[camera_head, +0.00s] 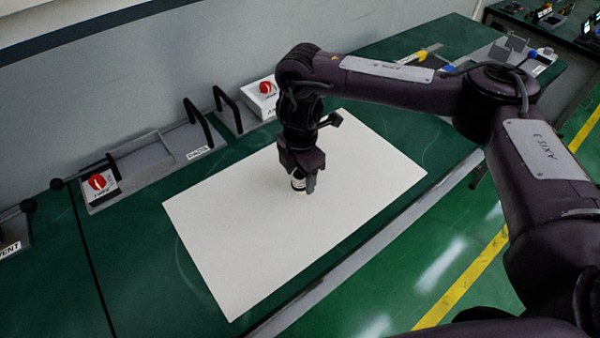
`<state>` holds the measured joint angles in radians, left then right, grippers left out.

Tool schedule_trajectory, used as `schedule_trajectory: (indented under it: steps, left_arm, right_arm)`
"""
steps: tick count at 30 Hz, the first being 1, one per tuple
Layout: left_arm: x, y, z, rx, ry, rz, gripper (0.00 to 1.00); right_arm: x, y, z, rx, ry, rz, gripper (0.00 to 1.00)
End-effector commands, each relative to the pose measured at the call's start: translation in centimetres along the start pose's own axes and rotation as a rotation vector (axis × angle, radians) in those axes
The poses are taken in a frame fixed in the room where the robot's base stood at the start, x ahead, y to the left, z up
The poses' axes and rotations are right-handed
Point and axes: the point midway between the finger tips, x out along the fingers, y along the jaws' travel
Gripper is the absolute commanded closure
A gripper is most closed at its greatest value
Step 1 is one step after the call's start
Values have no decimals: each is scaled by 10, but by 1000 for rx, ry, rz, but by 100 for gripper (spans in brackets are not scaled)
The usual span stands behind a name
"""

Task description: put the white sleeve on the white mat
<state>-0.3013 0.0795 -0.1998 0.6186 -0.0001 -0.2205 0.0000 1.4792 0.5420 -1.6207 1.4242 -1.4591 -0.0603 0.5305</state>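The white mat (235,240) is a large pale sheet lying flat on the green bench. My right gripper (302,182) points down over the middle of the mat. A small white piece with a dark band, which looks like the white sleeve (298,184), shows between its fingertips. The gripper appears shut on it, and the fingers hide part of it. The sleeve is upright and at or just above the mat's surface; I cannot tell if it touches. My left gripper is not in view.
Grey trays (165,155) with black handles and a white box with a red mark (262,92) stand along the wall side. Tools (418,55) lie at the far end of the bench. The mat around my gripper is clear.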

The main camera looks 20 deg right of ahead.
Motion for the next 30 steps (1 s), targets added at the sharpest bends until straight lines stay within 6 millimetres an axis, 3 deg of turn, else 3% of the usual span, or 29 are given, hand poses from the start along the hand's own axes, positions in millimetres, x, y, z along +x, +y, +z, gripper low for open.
schedule_trajectory:
  steps: [9, 24, 30]
  left_arm:
    - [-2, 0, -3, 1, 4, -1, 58]
    - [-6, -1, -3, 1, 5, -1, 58]
    - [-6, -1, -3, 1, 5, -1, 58]
  right_arm:
    - [-10, 1, 0, -1, -1, 2, 43]
    - [-101, 1, 1, -1, -3, 4, 43]
    - [-120, 0, 0, -1, -1, 1, 43]
